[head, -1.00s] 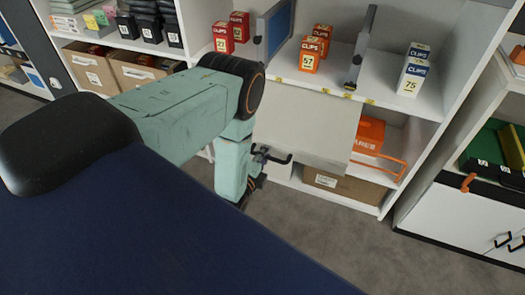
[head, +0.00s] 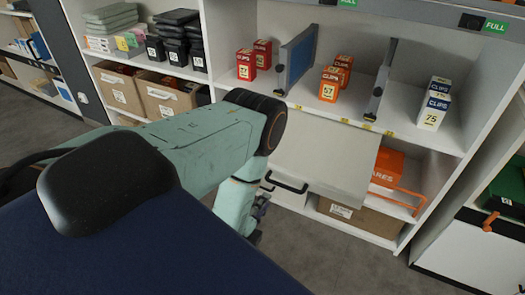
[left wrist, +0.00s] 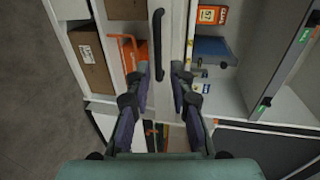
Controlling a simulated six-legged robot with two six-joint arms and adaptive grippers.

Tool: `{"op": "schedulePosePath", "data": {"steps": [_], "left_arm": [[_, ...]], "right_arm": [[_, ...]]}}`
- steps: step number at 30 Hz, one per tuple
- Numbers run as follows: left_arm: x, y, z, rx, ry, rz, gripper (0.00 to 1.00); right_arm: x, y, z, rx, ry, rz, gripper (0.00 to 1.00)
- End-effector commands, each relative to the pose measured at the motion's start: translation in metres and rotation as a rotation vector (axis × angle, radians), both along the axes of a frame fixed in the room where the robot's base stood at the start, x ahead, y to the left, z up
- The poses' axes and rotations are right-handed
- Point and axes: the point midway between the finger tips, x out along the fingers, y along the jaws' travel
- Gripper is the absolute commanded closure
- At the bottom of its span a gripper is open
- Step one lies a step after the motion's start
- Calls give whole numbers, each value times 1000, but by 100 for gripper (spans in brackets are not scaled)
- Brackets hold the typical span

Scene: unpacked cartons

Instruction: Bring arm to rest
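My left arm reaches in from the left in the head view, bent down at the elbow. My left gripper (head: 258,215) is at its lower end, small and partly hidden by the arm. My right gripper is in neither view.
A white shelf unit (head: 445,140) with a pale slanted panel (head: 325,165) stands before me. It holds orange clip boxes (head: 330,85), white-blue clip boxes (head: 433,108), red boxes (head: 246,64) and upright dividers (head: 300,60). Grey floor shows below.

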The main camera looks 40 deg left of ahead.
Motion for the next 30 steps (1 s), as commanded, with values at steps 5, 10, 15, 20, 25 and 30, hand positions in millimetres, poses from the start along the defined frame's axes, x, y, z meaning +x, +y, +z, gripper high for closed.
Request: {"op": "schedulePosePath", "data": {"steps": [5, 10, 15, 20, 25, 30], "left_arm": [[0, 0, 0, 0, 0, 0, 78], [0, 0, 0, 0, 1, 0, 78], [0, 0, -2, -40, -1, 8, 78], [-14, -2, -33, -299, 99, 87, 78], [-67, -18, -82, -675, 341, 293, 78], [-130, -47, -103, -984, 575, 595, 78]], "right_arm": [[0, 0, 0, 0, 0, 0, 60], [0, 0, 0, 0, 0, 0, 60], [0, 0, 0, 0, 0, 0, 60], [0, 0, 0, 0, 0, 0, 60], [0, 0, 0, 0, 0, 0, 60], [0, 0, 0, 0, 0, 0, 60]]}}
